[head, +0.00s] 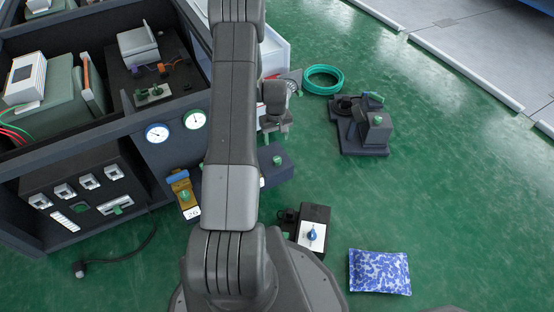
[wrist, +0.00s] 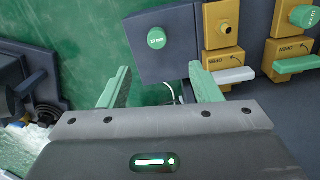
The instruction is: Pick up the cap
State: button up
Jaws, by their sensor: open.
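A round green cap (wrist: 157,38) with small white lettering sits on a dark blue-grey box (wrist: 150,70) in the wrist view. In the head view it is a small green spot (head: 277,160) on the dark box right of my arm. My gripper (wrist: 158,78) is open, its two pale green fingers apart and nothing between them. The cap lies beyond the fingertips, roughly centred between them in the picture and not touched. In the head view my gripper (head: 275,136) shows partly beside my arm, near that box.
Yellow valve blocks (wrist: 226,32) with pale levers stand right of the cap, one bearing another green knob (wrist: 303,16). A dark device (wrist: 18,85) is at left. In the head view are a green hose coil (head: 322,80), a blue-white bag (head: 379,271) and open green floor.

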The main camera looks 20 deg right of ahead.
jog(key=b, duration=0.3)
send_over(277, 159)
jog(key=f, duration=0.8)
jog(key=shift+s+a+f, duration=0.1)
jog(key=shift+a+f, duration=0.1)
jog(key=shift+f, duration=0.1)
jog(key=f, duration=0.1)
jog(key=f+b, duration=0.1)
jog(key=f, duration=0.1)
jog(key=f+b, duration=0.1)
jog(key=f, duration=0.1)
jog(key=shift+d+f, duration=0.15)
jog(key=shift+d, duration=0.1)
jog(key=c, duration=1.1)
